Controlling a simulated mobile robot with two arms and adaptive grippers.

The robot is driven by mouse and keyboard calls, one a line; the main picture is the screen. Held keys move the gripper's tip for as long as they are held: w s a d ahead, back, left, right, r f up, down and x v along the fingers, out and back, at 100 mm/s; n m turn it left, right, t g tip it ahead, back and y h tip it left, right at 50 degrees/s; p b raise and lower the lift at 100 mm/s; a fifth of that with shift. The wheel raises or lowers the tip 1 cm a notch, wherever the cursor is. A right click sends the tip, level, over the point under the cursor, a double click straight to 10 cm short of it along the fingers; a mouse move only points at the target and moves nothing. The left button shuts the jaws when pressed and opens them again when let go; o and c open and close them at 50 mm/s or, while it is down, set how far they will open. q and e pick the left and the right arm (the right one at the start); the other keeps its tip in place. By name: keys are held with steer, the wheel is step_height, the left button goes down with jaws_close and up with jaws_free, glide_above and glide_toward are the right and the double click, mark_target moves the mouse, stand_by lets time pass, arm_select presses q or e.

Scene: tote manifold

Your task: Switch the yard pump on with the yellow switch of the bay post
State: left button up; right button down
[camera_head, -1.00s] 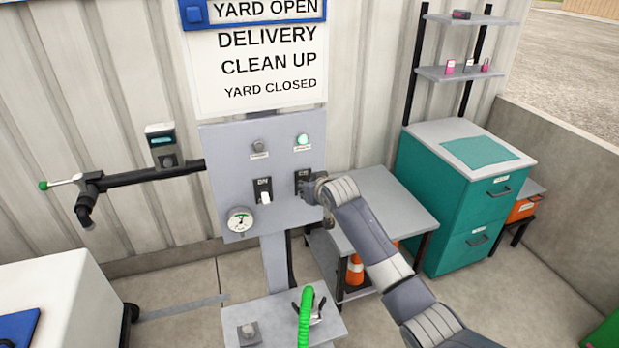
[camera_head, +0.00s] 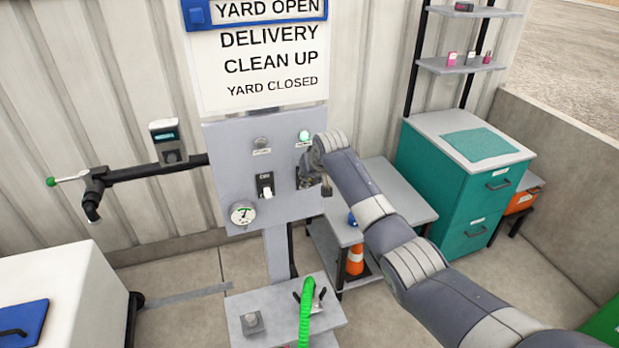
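The grey bay post panel (camera_head: 232,150) stands in front of the corrugated wall. A white-levered switch (camera_head: 265,190) on a black plate sits on its left half. A second switch (camera_head: 298,178) on its right half is almost wholly hidden by my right gripper (camera_head: 324,187); no yellow shows on it. A green lamp (camera_head: 304,136) above it looks lit, and a grey lamp (camera_head: 261,142) on the left looks dark. My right gripper is at the panel's right edge, fingers pointing down; I cannot tell whether they are apart or touching the switch. My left gripper is out of view.
A gauge (camera_head: 243,213) is low on the panel. A green hose (camera_head: 306,305) rises from a low grey shelf (camera_head: 270,305) below. A grey side table (camera_head: 400,205) and a teal cabinet (camera_head: 440,190) stand to the right. A black pipe (camera_head: 140,173) runs left.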

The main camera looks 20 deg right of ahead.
steer(key=shift+r, duration=0.1)
steer(key=c, duration=1.5)
jaws_free()
steer(key=v, duration=1.1)
steer(key=shift+s+r, duration=0.3)
